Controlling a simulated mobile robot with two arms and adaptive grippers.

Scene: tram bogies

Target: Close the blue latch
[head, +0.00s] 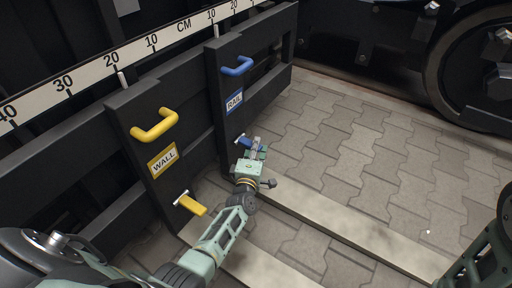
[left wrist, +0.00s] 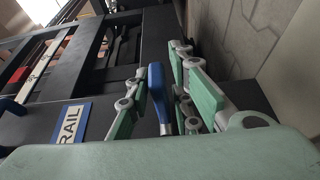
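The blue latch (head: 243,141) is low on the dark panel with the RAIL label, partly hidden behind my left gripper (head: 257,150). In the left wrist view the latch's blue lever (left wrist: 156,90) lies between the green-padded fingers of my left gripper (left wrist: 163,62), with a silver pin at its near end. The fingers are apart, one on each side of the lever. I cannot tell whether either finger touches it. Part of my right arm shows at the lower right of the head view, but its gripper is not seen.
A blue handle (head: 238,66) and the RAIL label (head: 234,101) are above the latch. To the left are a yellow handle (head: 155,126), the WALL label (head: 163,160) and a yellow latch (head: 192,205). Open paving (head: 340,140) lies right of the panels; a black wheel (head: 475,75) stands beyond.

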